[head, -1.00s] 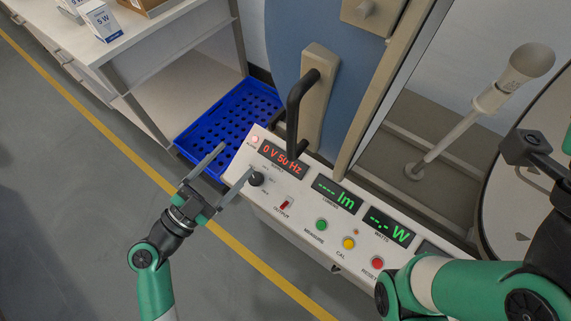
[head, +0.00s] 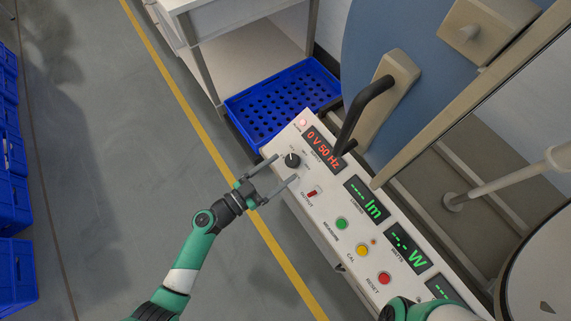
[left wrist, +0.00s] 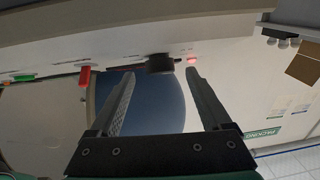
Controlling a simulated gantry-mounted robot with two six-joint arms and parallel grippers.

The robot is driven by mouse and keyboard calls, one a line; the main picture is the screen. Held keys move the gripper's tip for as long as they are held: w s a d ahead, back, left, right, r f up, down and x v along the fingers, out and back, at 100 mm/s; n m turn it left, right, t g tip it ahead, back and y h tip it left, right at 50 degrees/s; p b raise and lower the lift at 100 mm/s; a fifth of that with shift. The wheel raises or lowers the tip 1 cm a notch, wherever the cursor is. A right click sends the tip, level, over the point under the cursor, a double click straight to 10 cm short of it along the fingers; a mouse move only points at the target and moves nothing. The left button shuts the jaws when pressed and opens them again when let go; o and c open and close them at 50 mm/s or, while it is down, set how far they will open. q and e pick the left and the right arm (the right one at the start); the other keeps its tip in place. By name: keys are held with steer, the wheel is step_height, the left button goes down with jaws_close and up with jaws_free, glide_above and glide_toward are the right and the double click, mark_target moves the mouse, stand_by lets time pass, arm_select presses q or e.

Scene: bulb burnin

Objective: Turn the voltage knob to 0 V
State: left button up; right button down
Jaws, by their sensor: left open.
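The voltage knob (head: 292,160) is a dark round knob with a light pointer mark on the white control panel (head: 322,192). The red display (head: 325,148) above it reads 0 V 50 Hz. My left gripper (head: 286,168) is open, its fingertips close to the knob and spread to either side of it. In the left wrist view the knob (left wrist: 160,63) lies just past the gap between the fingertips (left wrist: 158,76). I cannot tell whether a finger touches it. My right gripper is out of view.
A red output switch (head: 311,194) and green (head: 341,223), yellow (head: 362,250) and red (head: 384,278) buttons sit along the panel. A black handle (head: 366,112) rises behind it. A blue crate (head: 290,103) stands behind the panel's left end.

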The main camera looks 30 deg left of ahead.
mark_target(293, 161)
arm_select(q)
steer(key=shift+x, duration=1.25)
jaws_close()
